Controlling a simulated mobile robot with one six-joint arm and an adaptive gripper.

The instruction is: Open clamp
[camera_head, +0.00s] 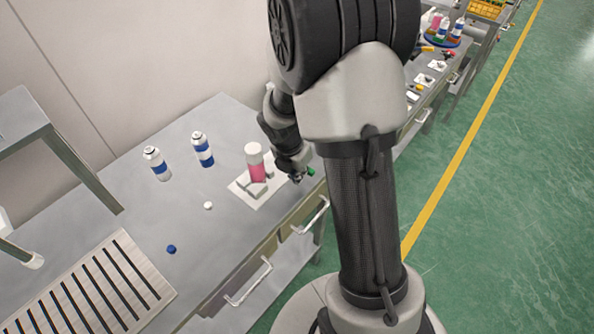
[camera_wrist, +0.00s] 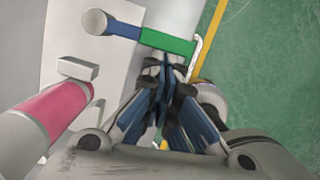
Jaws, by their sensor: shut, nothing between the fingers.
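The clamp sits on a white base plate (camera_head: 262,203) near the table's front edge. A pink can with a white top (camera_head: 257,165) stands upright at pale blocks on the plate; the can also shows in the wrist view (camera_wrist: 55,105). The clamp's lever has a blue shaft (camera_wrist: 124,30) from a round pale post (camera_wrist: 95,21) and a green handle (camera_wrist: 167,42). The green handle (camera_head: 311,172) also shows in the head view. My gripper (camera_wrist: 167,85) is shut and empty, its tips close beside the green handle. I cannot tell whether they touch. It also shows in the head view (camera_head: 297,179).
Two blue-and-white cans (camera_head: 157,163) (camera_head: 203,149) stand left of the plate. A white cap (camera_head: 208,205) and a blue cap (camera_head: 171,249) lie on the table. A slatted rack (camera_head: 92,288) is at lower left. Drawer handles (camera_head: 248,281) stick out in front.

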